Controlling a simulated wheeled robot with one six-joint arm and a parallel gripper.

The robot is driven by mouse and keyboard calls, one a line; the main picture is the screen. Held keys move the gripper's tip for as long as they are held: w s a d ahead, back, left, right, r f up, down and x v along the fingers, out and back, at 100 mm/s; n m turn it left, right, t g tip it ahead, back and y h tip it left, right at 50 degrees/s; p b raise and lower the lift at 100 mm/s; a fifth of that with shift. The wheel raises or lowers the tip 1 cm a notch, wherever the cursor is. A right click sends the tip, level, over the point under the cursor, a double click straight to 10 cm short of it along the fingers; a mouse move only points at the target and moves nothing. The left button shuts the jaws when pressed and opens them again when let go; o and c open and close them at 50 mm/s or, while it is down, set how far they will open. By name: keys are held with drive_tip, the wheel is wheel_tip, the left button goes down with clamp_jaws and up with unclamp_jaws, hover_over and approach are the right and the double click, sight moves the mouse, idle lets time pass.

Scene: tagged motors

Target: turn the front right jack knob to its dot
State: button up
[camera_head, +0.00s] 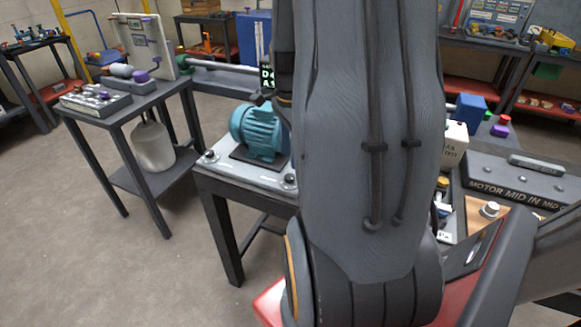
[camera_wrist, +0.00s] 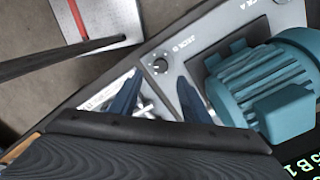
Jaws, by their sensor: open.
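A teal motor (camera_head: 260,130) sits on a pale plate (camera_head: 222,171) on a dark table. A black jack knob (camera_head: 290,180) stands at the plate's near right corner in the head view, and another knob (camera_head: 211,156) at its left corner. In the wrist view a black round knob with a light mark (camera_wrist: 158,65) is beside the teal motor (camera_wrist: 265,85), next to a printed label. My gripper (camera_wrist: 158,92) is open, its two fingers apart with the knob just beyond and between them; contact is not visible. The dot cannot be made out.
My arm hides much of the head view's middle. A side table (camera_head: 120,108) with a parts tray (camera_head: 95,99) stands at left. A dark block lettered MOTOR (camera_head: 515,180) and a blue box (camera_head: 470,108) are at right. Floor between the left tables is clear.

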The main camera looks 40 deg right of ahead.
sight(290, 177)
drive_tip(key=shift+a+f+p, duration=0.1)
drive_tip(key=shift+f+p, duration=0.5)
drive_tip(key=shift+f, duration=3.1)
